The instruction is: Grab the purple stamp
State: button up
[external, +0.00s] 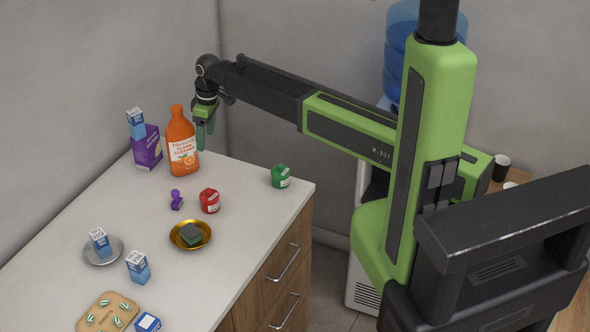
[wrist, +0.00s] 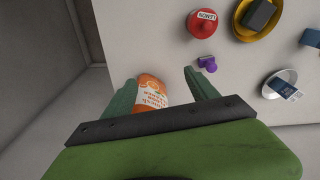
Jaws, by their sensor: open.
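The purple stamp (external: 177,199) stands on the white counter (external: 120,225), left of a red container. My gripper (external: 205,138) hangs above the far end of the counter, near the orange cleaner bottle, higher than the stamp. In the wrist view my gripper (wrist: 155,88) has its green fingers wide apart and holds nothing. The orange bottle shows between and below the fingers there.
The orange bottle (external: 182,143) stands beside a purple box (external: 147,147) with a blue-white carton on it. The red container (external: 209,201), a gold bowl (external: 191,235) with a dark block, a silver dish (external: 104,250) and a green container (external: 280,176) stand around the stamp.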

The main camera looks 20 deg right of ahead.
jog(key=n+p, duration=0.1)
jog(key=n, duration=0.1)
send_near(175, 191)
jog(key=f+b, duration=0.4)
jog(key=b, duration=0.2)
jog(key=f+b, duration=0.4)
jog(key=b, duration=0.1)
jog(key=a+f+b, duration=0.1)
jog(key=f+b, duration=0.2)
jog(key=b, duration=0.3)
jog(key=shift+w+f+b, duration=0.3)
jog(key=shift+w+f, duration=0.1)
jog(key=shift+r, duration=0.15)
jog(key=shift+c, duration=0.3)
jog(key=c, duration=1.4)
jog(key=shift+r, duration=0.15)
